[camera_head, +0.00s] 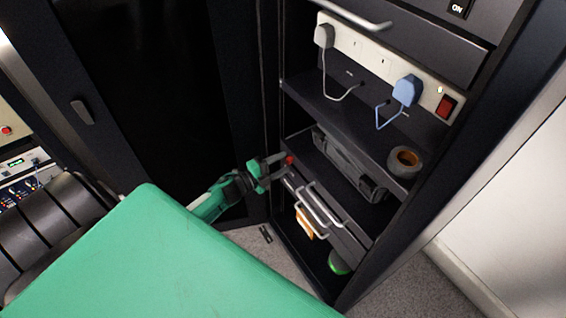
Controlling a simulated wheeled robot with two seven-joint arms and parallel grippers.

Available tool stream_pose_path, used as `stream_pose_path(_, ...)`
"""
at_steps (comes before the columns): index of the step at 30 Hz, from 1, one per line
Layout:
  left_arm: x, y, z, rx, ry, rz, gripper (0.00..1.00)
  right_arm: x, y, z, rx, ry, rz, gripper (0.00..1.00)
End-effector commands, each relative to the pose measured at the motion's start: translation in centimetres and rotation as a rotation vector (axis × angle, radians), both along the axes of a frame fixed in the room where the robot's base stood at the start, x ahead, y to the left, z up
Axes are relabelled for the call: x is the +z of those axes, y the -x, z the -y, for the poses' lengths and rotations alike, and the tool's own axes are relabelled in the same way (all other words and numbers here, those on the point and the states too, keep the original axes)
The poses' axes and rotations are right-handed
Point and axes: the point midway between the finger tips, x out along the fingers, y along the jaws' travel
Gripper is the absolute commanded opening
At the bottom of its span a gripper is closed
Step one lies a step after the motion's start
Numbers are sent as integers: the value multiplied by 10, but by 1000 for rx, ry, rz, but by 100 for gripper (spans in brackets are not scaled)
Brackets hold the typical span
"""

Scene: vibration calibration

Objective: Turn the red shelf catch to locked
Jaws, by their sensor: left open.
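The red shelf catch (289,160) is a small red knob at the left front edge of the middle shelf in the dark rack. My left gripper (281,166) reaches in from the left, its jaws open at the catch. The fingertips are right beside the red knob; I cannot tell whether they touch it. The gripper partly covers the area left of the catch, and the catch's turn position is too small to read. My right gripper is not in view.
A dark case (345,160) lies on the middle shelf, and a roll of tape (405,160) sits on the shelf above. A power strip (385,62) with two plugs runs above. Drawer handles (318,205) stick out just below the catch. An open dark door stands left.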

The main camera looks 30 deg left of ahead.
Motion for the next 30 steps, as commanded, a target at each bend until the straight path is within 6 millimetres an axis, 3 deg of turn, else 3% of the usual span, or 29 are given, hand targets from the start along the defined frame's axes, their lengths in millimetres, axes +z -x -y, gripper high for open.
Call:
stream_pose_path(12,-2,75,-31,0,-2,-3,49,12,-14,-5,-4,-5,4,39)
stream_pose_path(18,-1,101,-43,1,-1,-2,49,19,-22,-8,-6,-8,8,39)
stream_pose_path(30,0,114,-48,1,-1,0,49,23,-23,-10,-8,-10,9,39)
